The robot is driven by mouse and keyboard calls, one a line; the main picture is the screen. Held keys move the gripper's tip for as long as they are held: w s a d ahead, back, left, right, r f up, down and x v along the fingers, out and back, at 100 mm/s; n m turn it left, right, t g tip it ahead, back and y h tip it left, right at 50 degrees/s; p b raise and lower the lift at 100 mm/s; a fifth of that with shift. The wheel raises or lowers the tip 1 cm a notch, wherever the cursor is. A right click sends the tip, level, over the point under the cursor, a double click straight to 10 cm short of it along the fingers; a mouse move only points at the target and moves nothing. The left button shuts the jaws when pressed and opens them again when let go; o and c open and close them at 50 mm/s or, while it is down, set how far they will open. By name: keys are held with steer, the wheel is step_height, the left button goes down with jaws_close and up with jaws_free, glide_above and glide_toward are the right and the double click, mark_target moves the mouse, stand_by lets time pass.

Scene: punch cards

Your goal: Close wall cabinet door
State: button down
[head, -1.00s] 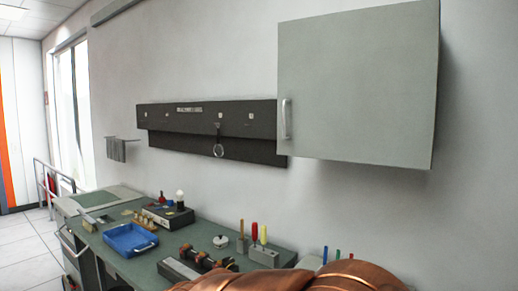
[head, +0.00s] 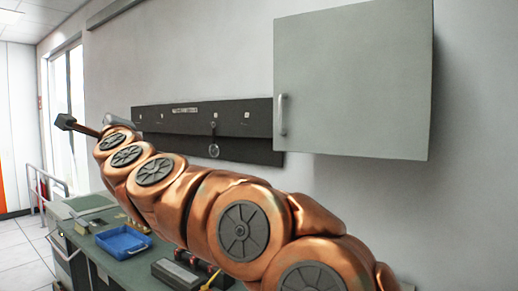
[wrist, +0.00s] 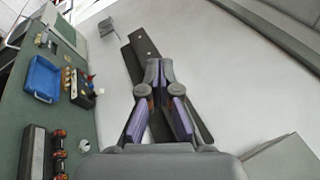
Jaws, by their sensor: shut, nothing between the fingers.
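The grey wall cabinet has a flat door (head: 350,85) with a pale upright handle (head: 282,114) at its left edge, in the upper right of the head view. No gap shows around the door from this angle, so I cannot tell whether it is fully shut. A grey panel at the lower right of the wrist view, probably the cabinet (wrist: 288,160), lies right of my gripper. My gripper (wrist: 158,68) is shut and empty, its fingertips together, pointing along the wall. In the head view my arm reaches left below the cabinet; the gripper is left of the handle, well apart from it.
A dark tool rail (head: 240,148) is on the wall left of the cabinet, partly behind my arm. The green workbench (wrist: 62,115) below carries a blue tray (head: 124,242) and several tools.

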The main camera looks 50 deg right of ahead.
steer(key=s+d+r+m+g+h, duration=0.2)
steer(key=s+d+m+g+h, duration=0.15)
steer(key=d+m+h, duration=0.6)
steer(key=m+g+h+b, duration=0.2)
steer(key=m+g+h, duration=0.1)
steer(key=m+g, duration=1.35)
glide_toward(279, 142)
steer(key=shift+m+t+y, duration=0.25)
steer(key=shift+m+t, duration=0.35)
steer(key=shift+t, duration=0.2)
steer(key=d+p, duration=0.4)
steer(key=d, duration=0.1)
steer(key=shift+s+d+r+p, duration=0.1)
steer(key=shift+s+r+p, duration=0.15)
steer(key=shift+s+p, duration=0.15)
steer(key=shift+w+d+f+p, duration=0.15)
steer(key=shift+d+p, duration=0.1)
steer(key=shift+d, duration=0.25)
steer(key=shift+w+d+f+p, duration=0.1)
steer(key=shift+d+p, duration=0.1)
steer(key=shift+d, duration=0.3)
steer(key=shift+d+r, duration=0.1)
